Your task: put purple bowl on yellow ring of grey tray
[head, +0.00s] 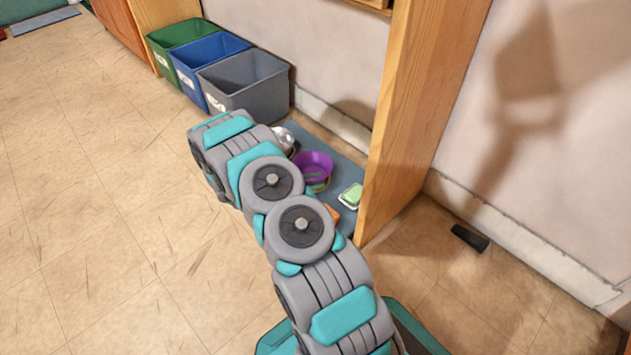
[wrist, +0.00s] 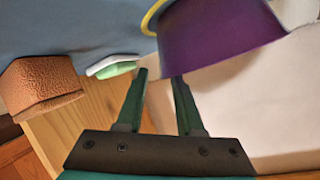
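The purple bowl (head: 314,165) is on or over the blue-grey mat by the wall in the head view. In the wrist view the bowl (wrist: 215,40) fills the upper right, its rim toward my gripper. Part of a yellow ring (wrist: 152,16) shows beside the bowl's far end; the bowl hides the rest. I cannot tell whether the bowl touches it. My gripper (wrist: 160,74) has its fingers apart. The bowl's rim edge is between the fingertips, and the right fingertip meets or passes behind it. My arm hides the gripper in the head view.
A green block on a white dish (head: 350,195) and an orange-brown block (wrist: 40,85) are near the bowl. A silver bowl (head: 284,138) lies behind. A wooden panel (head: 415,110) stands at right. Green, blue and grey bins (head: 245,82) line the wall. Floor at left is clear.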

